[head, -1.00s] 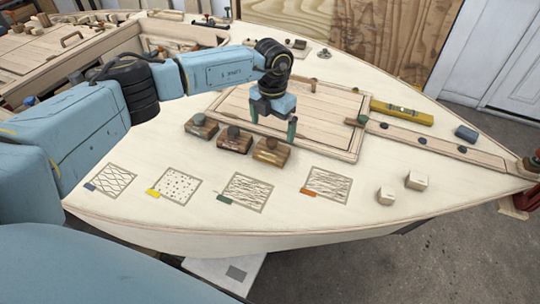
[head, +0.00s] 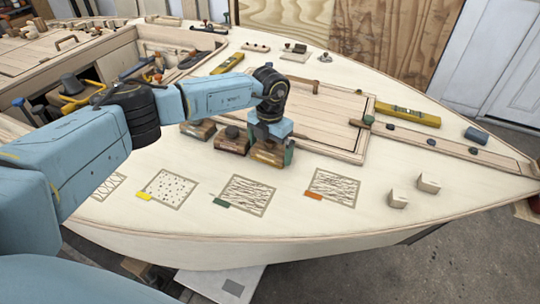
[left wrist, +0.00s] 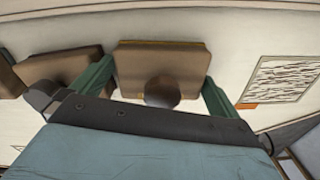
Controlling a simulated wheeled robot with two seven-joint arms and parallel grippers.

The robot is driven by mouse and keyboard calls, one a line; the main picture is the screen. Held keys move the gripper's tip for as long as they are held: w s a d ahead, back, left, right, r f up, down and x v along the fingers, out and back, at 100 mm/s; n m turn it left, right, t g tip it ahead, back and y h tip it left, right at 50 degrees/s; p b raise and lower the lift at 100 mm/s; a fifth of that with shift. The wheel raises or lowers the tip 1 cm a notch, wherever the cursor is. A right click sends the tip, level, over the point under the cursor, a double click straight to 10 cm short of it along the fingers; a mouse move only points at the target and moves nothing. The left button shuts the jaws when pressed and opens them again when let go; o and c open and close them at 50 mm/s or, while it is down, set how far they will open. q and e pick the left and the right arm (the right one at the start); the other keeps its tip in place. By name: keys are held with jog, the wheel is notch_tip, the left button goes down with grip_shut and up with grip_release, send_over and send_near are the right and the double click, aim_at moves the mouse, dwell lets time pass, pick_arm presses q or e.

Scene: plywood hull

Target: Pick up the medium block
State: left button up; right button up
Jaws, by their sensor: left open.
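Three brown wooden blocks with dark round knobs stand in a row on the pale deck: a left block (head: 198,130), a middle block (head: 231,145) and a right block (head: 268,156). I cannot tell from their looks which one is the medium block. My left gripper (head: 270,144) is open and low over the right block. In the left wrist view, its green fingers (left wrist: 157,80) stand on either side of a block (left wrist: 135,62) and its knob (left wrist: 162,92). Contact is not clear. Another block (left wrist: 60,65) lies to the left there. My right gripper is not in view.
Patterned squares, including a dotted one (head: 171,189) and a grained one (head: 334,187), lie in front of the blocks. A framed hatch (head: 325,115) and a yellow level (head: 407,114) lie behind.

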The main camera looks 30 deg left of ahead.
pick_arm(q)
jog(key=shift+d+f, duration=0.1)
jog(key=shift+f, duration=0.3)
jog(key=shift+c, duration=0.3)
jog(key=c, duration=0.7)
jog(key=shift+o, duration=0.2)
notch_tip(320, 180, up, 10)
jog(key=shift+d+r+p, duration=0.1)
jog(key=shift+r+p, duration=0.05)
jog(key=shift+p, duration=0.55)
